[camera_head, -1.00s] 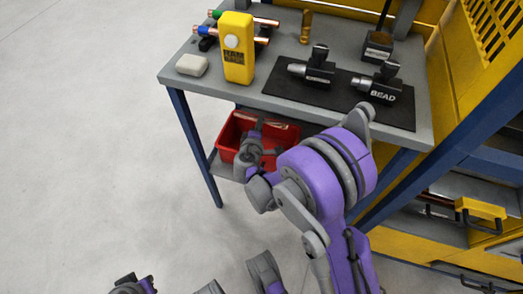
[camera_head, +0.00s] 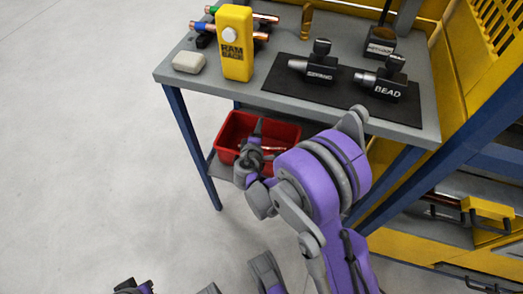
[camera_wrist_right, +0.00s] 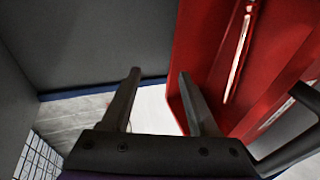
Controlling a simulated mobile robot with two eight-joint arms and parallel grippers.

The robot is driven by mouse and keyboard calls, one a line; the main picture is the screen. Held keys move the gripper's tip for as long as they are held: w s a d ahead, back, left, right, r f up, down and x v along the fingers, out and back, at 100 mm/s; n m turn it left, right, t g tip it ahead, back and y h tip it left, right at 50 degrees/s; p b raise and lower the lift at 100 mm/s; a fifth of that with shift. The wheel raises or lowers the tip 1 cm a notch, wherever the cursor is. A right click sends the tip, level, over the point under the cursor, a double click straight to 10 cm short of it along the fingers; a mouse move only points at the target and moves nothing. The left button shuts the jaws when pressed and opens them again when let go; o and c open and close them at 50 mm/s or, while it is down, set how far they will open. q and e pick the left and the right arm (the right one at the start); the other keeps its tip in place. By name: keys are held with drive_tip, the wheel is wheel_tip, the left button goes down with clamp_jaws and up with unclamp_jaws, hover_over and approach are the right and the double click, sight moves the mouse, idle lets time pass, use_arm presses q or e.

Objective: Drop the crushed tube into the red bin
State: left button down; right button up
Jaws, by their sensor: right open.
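The red bin (camera_head: 230,132) stands on the lower shelf under the bench. A copper-coloured tube (camera_head: 266,149) lies inside it, partly hidden by my right gripper in the head view. The right wrist view shows the bin (camera_wrist_right: 190,70) on the right, with the thin tube (camera_wrist_right: 238,58) lying along its inside. My right gripper (camera_head: 256,134) is over the near left part of the bin. Its two fingers (camera_wrist_right: 158,73) are apart with nothing between them. A dark tip of my left gripper (camera_head: 130,286) shows at the bottom left edge; its jaws are not clear.
The grey bench top (camera_head: 290,104) is above the bin. It holds a yellow RAM device (camera_head: 234,50), a pale block (camera_head: 190,62), copper tubes with coloured ends (camera_head: 265,18), and black SEPAND (camera_head: 319,68) and BEAD (camera_head: 387,85) tools on a dark mat. A blue leg (camera_head: 194,150) stands left of the bin.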

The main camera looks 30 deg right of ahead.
use_arm(q)
drive_tip(key=shift+w+p+v, duration=0.25)
drive_tip(key=shift+p+v, duration=0.8)
use_arm(e)
drive_tip(key=v, duration=1)
drive_tip(key=shift+s+a, duration=0.3)
use_arm(q)
drive_tip(key=shift+r, duration=0.1)
use_arm(e)
drive_tip(key=shift+r, duration=0.15)
drive_tip(key=s+a+r+m+g+y, duration=0.1)
drive_tip(key=s+a+m+g+y, duration=0.3)
drive_tip(key=s, duration=0.7)
drive_tip(key=s+a+r+m+g+y, duration=0.2)
drive_tip(key=s+m+y, duration=0.3)
drive_tip(key=s, duration=0.5)
use_arm(q)
wheel_tip(320, 180, up, 25)
drive_tip(key=w+t+p, duration=0.1)
drive_tip(key=p, duration=2.1)
drive_tip(key=shift+r, duration=0.25)
use_arm(e)
wheel_tip(320, 180, up, 25)
drive_tip(key=w, duration=0.1)
drive_tip(key=shift+w+t, duration=0.25)
drive_tip(key=shift+t, duration=0.05)
